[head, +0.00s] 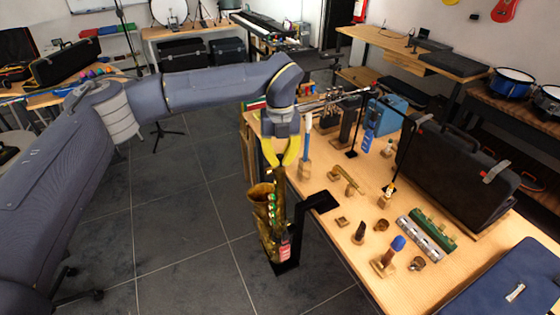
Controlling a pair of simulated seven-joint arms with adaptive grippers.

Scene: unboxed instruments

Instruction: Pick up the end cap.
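A brass saxophone (268,222) stands upright in a black stand (286,266) at the near left edge of the wooden table. My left gripper (279,165) points down with its yellow fingers right at the top of the saxophone's body. The fingertips are close to each other around the top of the tube, and I cannot tell whether they touch it. I cannot make out the end cap; it may be hidden between the fingers. My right gripper is not in view.
The table (335,262) holds several small wooden blocks with parts, a blue-topped piece (398,243), a green bar (433,230) and a trumpet (335,99). A large black case (455,172) stands behind them. Grey floor (180,235) is clear left of the saxophone.

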